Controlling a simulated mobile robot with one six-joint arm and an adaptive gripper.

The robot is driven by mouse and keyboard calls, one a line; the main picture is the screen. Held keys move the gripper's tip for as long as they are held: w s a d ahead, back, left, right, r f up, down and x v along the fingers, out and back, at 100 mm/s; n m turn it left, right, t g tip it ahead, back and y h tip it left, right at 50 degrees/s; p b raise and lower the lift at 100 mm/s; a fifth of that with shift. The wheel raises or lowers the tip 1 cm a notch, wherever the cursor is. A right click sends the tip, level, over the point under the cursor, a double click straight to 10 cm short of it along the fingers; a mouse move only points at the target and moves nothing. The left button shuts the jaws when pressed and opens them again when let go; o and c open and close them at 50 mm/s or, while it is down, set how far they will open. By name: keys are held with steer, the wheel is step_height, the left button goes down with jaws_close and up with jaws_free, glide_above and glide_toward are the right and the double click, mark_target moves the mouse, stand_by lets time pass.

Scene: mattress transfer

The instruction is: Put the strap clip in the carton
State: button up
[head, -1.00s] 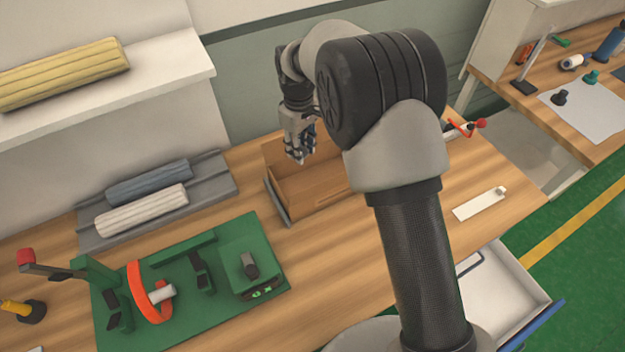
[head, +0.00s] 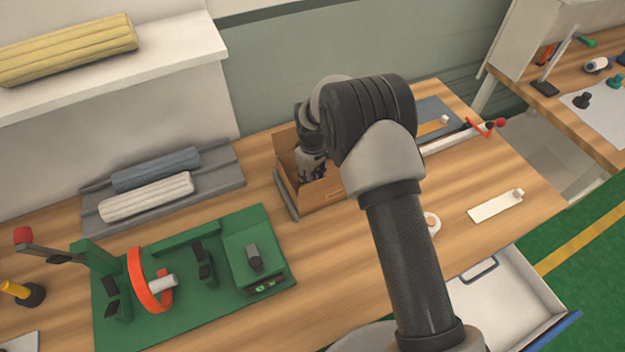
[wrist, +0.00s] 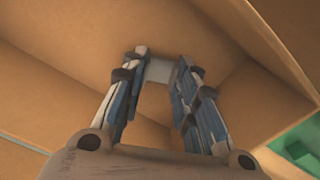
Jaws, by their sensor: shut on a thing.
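The carton (head: 283,152) is an open brown cardboard box on the wooden bench, partly hidden behind my arm. My gripper (head: 311,172) points down inside its opening in the head view. In the wrist view, the carton's walls (wrist: 60,65) surround my gripper (wrist: 158,72). The two fingers are shut on a small pale grey piece (wrist: 160,70) at their tips, which I take to be the strap clip. Most of it is hidden by the fingers, and I cannot tell whether it touches the carton floor.
A green fixture board (head: 190,300) with an orange ring stands at the front left. A grey tray (head: 220,180) holds two rolls, left of the carton. A white strip (head: 495,206) lies on clear bench at the right, above an open drawer (head: 510,300).

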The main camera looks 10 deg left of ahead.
steer(key=shift+f, duration=0.15)
steer(key=o, duration=0.9)
step_height(320, 180, up, 12)
steer(key=p, duration=0.3)
steer(key=s+d+r+m+t, duration=0.1)
steer(key=s+d+r+m, duration=0.25)
steer(key=d+r, duration=0.55)
steer(key=s+d+r+m+t, duration=0.15)
steer(key=s+d+r, duration=0.4)
steer(key=r, duration=0.75)
steer(key=s+d+r+m+t, duration=0.1)
steer(key=s+d+m, duration=0.2)
steer(key=s+d, duration=0.3)
steer(key=s+d+r+m+t, duration=0.1)
steer(key=s+d+m, duration=0.3)
steer(key=s, duration=1.1)
steer(key=shift+d+r, duration=0.8)
steer(key=shift+d, duration=0.05)
